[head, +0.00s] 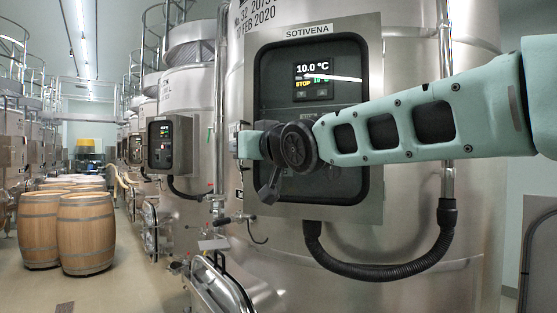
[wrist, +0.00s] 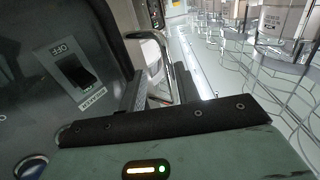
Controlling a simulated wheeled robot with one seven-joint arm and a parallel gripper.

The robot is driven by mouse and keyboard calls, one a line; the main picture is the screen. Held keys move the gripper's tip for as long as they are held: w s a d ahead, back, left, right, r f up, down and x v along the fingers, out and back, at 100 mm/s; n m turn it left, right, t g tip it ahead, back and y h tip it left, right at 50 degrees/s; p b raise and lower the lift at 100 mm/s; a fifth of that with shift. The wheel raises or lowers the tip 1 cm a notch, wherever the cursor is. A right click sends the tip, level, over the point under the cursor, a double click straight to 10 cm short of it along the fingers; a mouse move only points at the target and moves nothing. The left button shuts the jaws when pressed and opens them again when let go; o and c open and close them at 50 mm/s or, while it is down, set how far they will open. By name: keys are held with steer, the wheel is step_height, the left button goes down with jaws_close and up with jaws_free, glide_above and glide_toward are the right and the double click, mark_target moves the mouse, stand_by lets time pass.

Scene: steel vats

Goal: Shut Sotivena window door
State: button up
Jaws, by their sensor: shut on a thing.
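The Sotivena control box (head: 370,60) is mounted on the large steel vat, with its name above a dark window door (head: 275,75). A lit display reading 10.0 °C shows behind the door area. My arm crosses in front of the box from the right, and my gripper (head: 240,141) is at the box's left edge. I cannot tell how far the door stands open.
A black hose (head: 385,270) curves below the box. Pipes and a valve (head: 240,218) stand at its lower left. A neighbouring control box (head: 170,145) is on the vat behind. Wooden barrels (head: 86,232) stand at left, with clear floor in the aisle.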

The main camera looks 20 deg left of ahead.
steer(key=b+v, duration=0.4)
steer(key=v, duration=0.9)
steer(key=shift+b, duration=0.3)
steer(key=shift+d, duration=0.1)
steer(key=s+d+f+m+g+h, duration=0.15)
steer(key=d+f+h, duration=0.4)
steer(key=f, duration=0.75)
steer(key=s+d+f+m+g+h, duration=0.1)
steer(key=s+d+f+g+h, duration=0.15)
steer(key=d+f, duration=0.85)
steer(key=s+d+f+m+g+h, duration=0.1)
steer(key=s+d+f+g+h, duration=0.4)
steer(key=s+d+f, duration=1.2)
steer(key=shift+d+f+h, duration=0.4)
steer(key=shift+f+h, duration=0.45)
steer(key=shift+h, duration=0.05)
